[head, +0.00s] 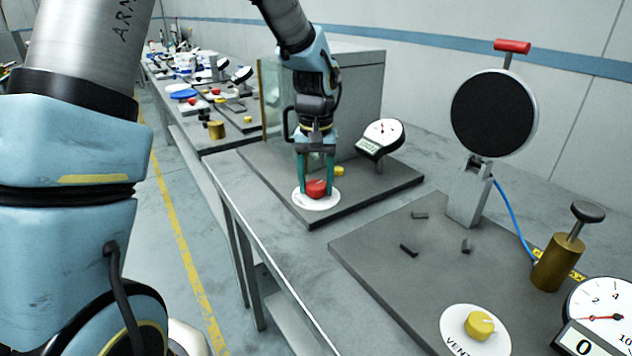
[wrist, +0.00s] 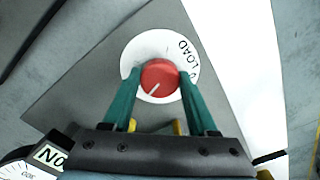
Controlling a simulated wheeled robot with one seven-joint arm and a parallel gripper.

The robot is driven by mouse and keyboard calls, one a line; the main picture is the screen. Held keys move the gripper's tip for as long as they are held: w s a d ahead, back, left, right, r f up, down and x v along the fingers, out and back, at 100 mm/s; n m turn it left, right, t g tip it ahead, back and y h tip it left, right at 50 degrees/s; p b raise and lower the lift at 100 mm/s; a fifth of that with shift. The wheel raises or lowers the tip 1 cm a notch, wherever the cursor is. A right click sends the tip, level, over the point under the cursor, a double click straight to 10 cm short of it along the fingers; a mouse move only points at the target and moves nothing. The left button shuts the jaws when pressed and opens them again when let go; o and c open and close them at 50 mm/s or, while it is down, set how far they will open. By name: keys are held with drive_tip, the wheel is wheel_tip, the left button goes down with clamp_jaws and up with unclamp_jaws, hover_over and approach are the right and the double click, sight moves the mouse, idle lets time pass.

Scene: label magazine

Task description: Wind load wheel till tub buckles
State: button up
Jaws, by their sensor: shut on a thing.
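The load wheel is a red knob (head: 316,188) on a round white dial plate (head: 317,203), set at the front of a dark base plate. In the wrist view the red knob (wrist: 160,80) has a pale pointer line aimed to the lower left, and the white plate (wrist: 195,48) reads "LOAD". My gripper (head: 316,186) comes down from above with its green fingers on both sides of the knob, shut on it; the fingers also show in the wrist view (wrist: 158,84). The tub cannot be made out; a grey cabinet (head: 360,95) stands behind my gripper, partly hidden by my arm.
A dial gauge (head: 381,137) stands right of the knob, a small yellow knob (head: 339,171) behind it. A nearer plate holds a yellow vent knob (head: 479,325), a black disc (head: 493,112), a brass pump (head: 558,262) and another gauge (head: 600,312). More benches stretch behind.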

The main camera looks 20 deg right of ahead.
sight(316, 184)
drive_tip(key=o, duration=1.4)
wheel_tip(316, 184, up, 11)
drive_tip(key=shift+f+b, duration=0.1)
drive_tip(key=shift+b, duration=0.8)
drive_tip(key=s+a+f+n, duration=0.1)
drive_tip(key=a+f, duration=0.2)
drive_tip(key=a, duration=0.7)
drive_tip(key=s+a+f+n+t, duration=0.1)
drive_tip(key=a+f+n, duration=0.1)
drive_tip(key=a, duration=0.8)
drive_tip(key=s+a+f+n, duration=0.1)
drive_tip(key=a+f, duration=0.3)
drive_tip(key=a, duration=0.6)
drive_tip(key=shift+s+a+f+t, duration=0.15)
drive_tip(key=shift+s+f+t, duration=0.2)
drive_tip(key=shift+s, duration=0.2)
